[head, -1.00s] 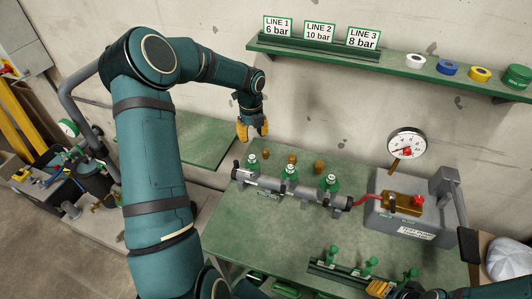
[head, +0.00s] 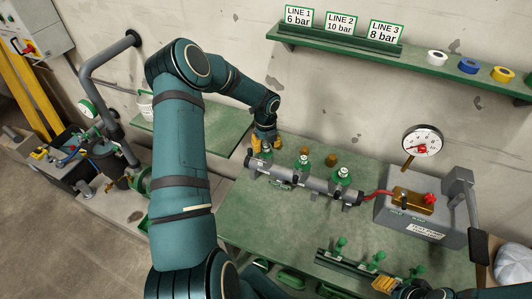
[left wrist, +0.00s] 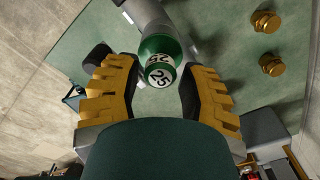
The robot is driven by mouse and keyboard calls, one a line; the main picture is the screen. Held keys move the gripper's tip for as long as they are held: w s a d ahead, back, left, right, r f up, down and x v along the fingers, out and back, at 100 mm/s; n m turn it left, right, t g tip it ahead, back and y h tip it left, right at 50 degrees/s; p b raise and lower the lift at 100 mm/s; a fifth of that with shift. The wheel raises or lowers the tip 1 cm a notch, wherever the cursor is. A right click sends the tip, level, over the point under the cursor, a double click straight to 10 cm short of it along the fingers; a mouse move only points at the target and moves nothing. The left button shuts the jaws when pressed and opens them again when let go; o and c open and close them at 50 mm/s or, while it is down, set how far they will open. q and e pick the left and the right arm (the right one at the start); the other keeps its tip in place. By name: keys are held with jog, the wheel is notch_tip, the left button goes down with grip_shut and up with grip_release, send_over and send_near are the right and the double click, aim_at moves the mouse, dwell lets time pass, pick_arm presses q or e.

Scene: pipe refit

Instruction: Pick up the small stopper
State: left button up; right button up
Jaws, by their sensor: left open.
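Brass stoppers stand on the green bench behind a grey pipe (head: 318,186); two show in the head view, one in the middle (head: 304,151) and one at right (head: 330,159). Two brass stoppers also show in the left wrist view, a far one (left wrist: 267,21) and a nearer one (left wrist: 272,64). Which is the small one I cannot tell. My left gripper (head: 264,138) is open at the pipe's left green fitting. In the left wrist view, that green fitting marked 25 (left wrist: 160,62) lies between the open fingers, not visibly gripped. My right gripper (head: 383,285) shows partly at the bottom.
A test pump (head: 418,215) with a gauge (head: 422,141) stands right of the pipe, joined by a red hose. A rack with green valves (head: 345,265) lies at the front edge. A shelf (head: 420,70) is above. The middle of the bench (head: 280,220) is clear.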

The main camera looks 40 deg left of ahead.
pick_arm(q)
notch_tip(320, 180, down, 2)
jog(key=shift+f, duration=0.15)
grip_shut()
